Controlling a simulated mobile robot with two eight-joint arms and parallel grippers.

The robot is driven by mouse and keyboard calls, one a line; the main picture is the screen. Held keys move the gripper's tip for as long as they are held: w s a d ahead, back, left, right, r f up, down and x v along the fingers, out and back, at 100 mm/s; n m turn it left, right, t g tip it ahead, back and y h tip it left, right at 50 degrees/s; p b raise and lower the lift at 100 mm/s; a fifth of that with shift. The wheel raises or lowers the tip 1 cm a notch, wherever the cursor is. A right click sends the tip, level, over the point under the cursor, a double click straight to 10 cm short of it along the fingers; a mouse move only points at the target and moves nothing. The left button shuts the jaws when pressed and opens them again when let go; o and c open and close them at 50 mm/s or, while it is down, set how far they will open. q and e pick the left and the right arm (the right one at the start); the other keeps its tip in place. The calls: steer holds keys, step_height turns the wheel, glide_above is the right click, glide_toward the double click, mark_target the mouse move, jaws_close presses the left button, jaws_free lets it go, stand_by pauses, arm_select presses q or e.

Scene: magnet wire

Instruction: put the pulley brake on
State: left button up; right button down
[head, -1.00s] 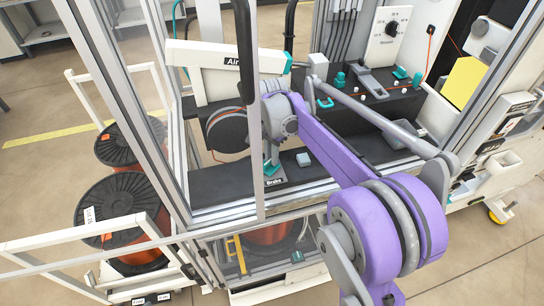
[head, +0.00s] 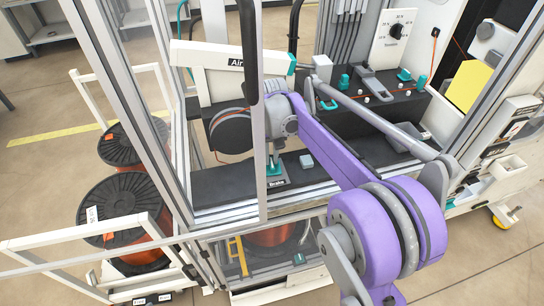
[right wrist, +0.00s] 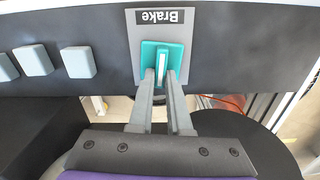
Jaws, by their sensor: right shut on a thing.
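The brake is a teal lever (head: 273,168) on a grey plate labelled "Brake" (head: 278,184), on the black ledge inside the machine frame. In the right wrist view the teal lever (right wrist: 152,56) with its pale middle strip stands in front of the label plate (right wrist: 143,30). My right gripper (right wrist: 162,80) is shut on the teal lever, one grey finger on each side. In the head view the right gripper (head: 272,155) comes down on the lever, partly hidden by a frame post. A dark pulley (head: 232,132) with copper wire sits behind. My left gripper is not in view.
A vertical aluminium post (head: 258,150) stands close in front of my right wrist. Grey square buttons (right wrist: 78,62) sit beside the brake plate. A white "Air" box (head: 215,57) is above the pulley. Copper spools (head: 125,215) stand at left.

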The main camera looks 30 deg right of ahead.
mark_target(271, 160)
steer(key=shift+n, duration=0.6)
steer(key=shift+a, duration=0.1)
steer(key=c, duration=0.9)
jaws_free()
steer(key=shift+o, duration=0.2)
steer(key=shift+r, duration=0.1)
step_height(271, 160, up, 11)
steer(key=shift+f+p, duration=0.2)
steer(key=shift+p, duration=0.15)
